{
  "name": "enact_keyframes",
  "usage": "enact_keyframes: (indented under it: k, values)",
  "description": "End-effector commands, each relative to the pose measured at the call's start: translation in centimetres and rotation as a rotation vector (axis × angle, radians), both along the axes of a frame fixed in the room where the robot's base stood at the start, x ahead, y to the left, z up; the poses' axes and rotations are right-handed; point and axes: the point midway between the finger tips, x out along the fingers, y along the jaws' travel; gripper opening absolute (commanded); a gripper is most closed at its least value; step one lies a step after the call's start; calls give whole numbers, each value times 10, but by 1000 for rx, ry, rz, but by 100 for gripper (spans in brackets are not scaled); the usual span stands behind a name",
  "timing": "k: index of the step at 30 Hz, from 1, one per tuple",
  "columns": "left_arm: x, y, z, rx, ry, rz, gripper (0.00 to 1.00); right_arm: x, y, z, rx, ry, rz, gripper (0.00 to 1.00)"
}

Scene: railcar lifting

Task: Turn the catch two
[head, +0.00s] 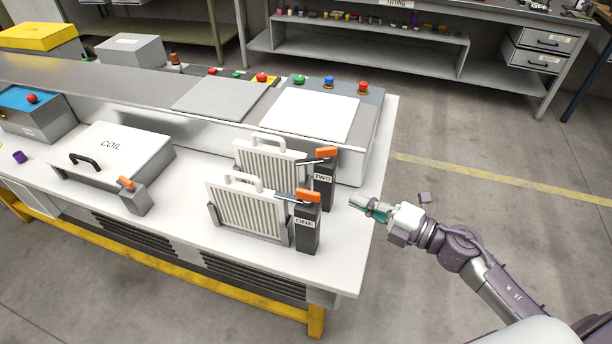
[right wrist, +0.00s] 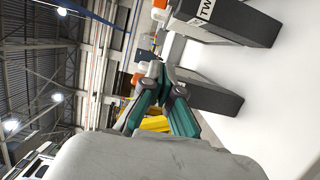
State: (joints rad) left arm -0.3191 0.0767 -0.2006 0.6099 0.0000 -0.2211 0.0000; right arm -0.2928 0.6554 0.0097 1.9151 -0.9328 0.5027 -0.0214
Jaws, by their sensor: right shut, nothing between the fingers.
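Catch two is an orange handle (head: 327,152) on a dark post (head: 324,190) labelled TWO, beside the rear ribbed white panel (head: 268,150). In the right wrist view the TWO post (right wrist: 245,22) lies sideways at the top. Catch one has an orange handle (head: 308,195) on the post labelled ONE (head: 305,235), in front of it. My right gripper (head: 357,204) is shut and empty, right of the posts near the table's right edge, apart from both catches. It also shows in the right wrist view (right wrist: 155,72). My left gripper is out of view.
The white table (head: 350,268) has a clear strip at its right end. A COIL box (head: 118,150) with a black handle stands at the left. Behind the panels runs a raised console (head: 310,114) with coloured buttons. Grey floor is open at the right.

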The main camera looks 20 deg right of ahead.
Motion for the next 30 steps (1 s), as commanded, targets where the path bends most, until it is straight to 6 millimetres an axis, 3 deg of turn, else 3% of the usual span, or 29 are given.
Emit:
enact_keyframes:
  k: [9,15,21,30]
  values:
    - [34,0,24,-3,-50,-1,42,44,36,7,9,-3,-2,0]
    - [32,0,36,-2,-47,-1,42,76,64,6,8,-1,-2,0]
    - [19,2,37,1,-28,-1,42,104,61,3,7,1,-4,0]
    - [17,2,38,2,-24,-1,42,114,59,1,7,2,-2,0]
